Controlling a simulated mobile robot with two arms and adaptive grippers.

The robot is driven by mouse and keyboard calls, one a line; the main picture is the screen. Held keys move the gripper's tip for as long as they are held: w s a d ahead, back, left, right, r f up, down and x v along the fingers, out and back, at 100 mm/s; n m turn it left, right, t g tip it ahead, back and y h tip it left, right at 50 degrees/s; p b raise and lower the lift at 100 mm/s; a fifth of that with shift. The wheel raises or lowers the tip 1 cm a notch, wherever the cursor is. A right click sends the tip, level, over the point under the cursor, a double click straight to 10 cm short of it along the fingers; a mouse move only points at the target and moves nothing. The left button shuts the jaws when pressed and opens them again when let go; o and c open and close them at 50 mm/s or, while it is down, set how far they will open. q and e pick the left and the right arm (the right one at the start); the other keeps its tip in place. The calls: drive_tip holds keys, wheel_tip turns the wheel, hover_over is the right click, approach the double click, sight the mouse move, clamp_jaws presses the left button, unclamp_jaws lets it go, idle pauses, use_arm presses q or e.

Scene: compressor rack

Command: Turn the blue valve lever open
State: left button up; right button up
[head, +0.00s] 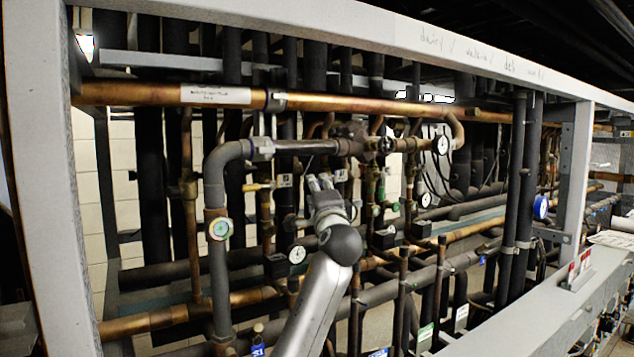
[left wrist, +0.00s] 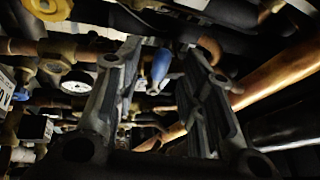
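In the left wrist view the blue valve lever (left wrist: 161,64) shows as a short blue handle, small and partly in shadow. It lies in the gap between the two fingers of my left gripper (left wrist: 164,50), with space on both sides of it. The fingers are apart, and I see no contact with the handle. In the head view my left gripper (head: 321,184) is up among the pipes below a thick horizontal pipe, its arm rising from the bottom. The blue lever cannot be made out there. My right gripper is not in view.
A long copper pipe (head: 355,103) crosses above. Grey frame beams (head: 45,170) border the rack. Pipes and valves crowd around the gripper, leaving little free room.

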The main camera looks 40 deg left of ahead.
use_arm(q)
drive_tip(key=shift+p+x, duration=0.3)
drive_tip(key=shift+x, duration=1.2)
drive_tip(key=shift+c, duration=0.4)
clamp_jaws()
